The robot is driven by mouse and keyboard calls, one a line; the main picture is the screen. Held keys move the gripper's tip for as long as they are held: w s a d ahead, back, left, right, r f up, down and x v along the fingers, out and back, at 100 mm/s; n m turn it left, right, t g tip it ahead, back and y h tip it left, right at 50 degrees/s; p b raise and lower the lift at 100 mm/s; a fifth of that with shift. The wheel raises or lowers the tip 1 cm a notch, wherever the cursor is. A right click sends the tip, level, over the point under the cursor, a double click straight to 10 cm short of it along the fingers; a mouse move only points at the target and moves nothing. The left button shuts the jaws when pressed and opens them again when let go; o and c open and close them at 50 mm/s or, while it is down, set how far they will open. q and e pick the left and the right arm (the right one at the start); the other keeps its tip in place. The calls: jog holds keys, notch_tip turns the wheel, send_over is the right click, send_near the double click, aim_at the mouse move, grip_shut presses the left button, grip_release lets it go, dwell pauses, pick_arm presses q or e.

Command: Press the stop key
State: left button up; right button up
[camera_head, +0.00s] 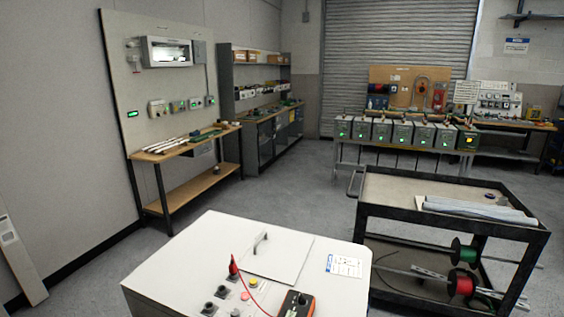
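A white cabinet (190,250) stands at the front centre, with small controls along its front edge. A red round button (245,296) and an orange-yellow round button (253,283) sit close together on its top. No label reading stop can be made out, so I cannot tell which one is the stop key. An orange and black handheld meter (297,304) lies to the right of the buttons, cut off by the bottom edge. Neither of my grippers is in view.
A red plug (233,268) stands upright near the buttons, and a thin red lead (252,297) runs beside them. Black sockets (221,291) are left of the buttons. A dark cart (385,190) with wire spools stands at the right. Open floor lies behind the cabinet.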

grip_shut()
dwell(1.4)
